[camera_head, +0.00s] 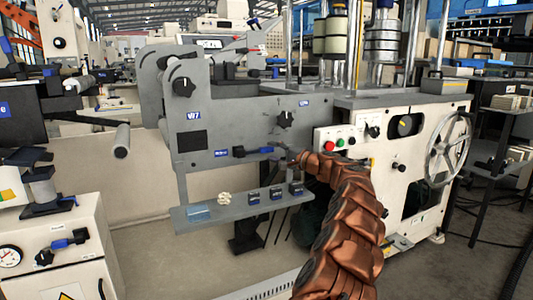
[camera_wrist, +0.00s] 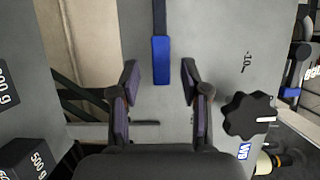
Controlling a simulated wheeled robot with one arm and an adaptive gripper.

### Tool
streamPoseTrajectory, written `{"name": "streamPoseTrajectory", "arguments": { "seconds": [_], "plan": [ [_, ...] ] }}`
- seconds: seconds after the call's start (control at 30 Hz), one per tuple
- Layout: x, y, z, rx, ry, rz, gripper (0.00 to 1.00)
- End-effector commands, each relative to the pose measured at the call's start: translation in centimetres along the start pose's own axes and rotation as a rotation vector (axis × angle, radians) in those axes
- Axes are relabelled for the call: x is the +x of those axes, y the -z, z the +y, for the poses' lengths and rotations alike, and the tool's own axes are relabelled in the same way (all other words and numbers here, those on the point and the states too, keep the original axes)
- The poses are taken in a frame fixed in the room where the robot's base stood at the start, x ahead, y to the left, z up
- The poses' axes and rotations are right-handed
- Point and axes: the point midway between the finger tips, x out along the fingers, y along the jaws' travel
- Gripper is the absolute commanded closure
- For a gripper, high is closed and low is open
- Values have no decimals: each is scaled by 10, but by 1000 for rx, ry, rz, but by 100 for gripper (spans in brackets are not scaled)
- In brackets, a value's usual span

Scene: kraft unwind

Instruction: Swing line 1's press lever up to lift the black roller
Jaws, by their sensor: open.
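A lever with a blue grip (camera_head: 252,151) lies roughly level low on the front of a grey machine panel (camera_head: 215,125) in the head view. In the wrist view the blue grip (camera_wrist: 160,60) points down the picture between my gripper's (camera_wrist: 160,78) two spread fingers. My gripper is open, one finger on each side of the grip, with gaps visible on both sides. In the head view my gripper (camera_head: 292,158) is small and partly hidden by my arm, at the lever's right. I cannot identify the black roller or read which line this is.
A black knob (camera_wrist: 249,114) sits right of my gripper in the wrist view. A shelf (camera_head: 240,212) below the panel holds several black weights. The white cabinet (camera_head: 420,150) with buttons and a handwheel (camera_head: 447,150) stands right.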

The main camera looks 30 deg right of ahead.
Motion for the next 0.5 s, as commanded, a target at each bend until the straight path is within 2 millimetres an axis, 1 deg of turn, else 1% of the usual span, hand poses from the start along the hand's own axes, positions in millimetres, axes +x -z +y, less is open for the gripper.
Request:
{"name": "streamPoseTrajectory", "arguments": {
  "seconds": [0.1,0.3,0.5],
  "plan": [
    [14,-1,1,-4,1,-1,54],
    [29,0,2,-1,-2,0,54],
    [37,-1,-1,-1,1,-1,54]
  ]
}}
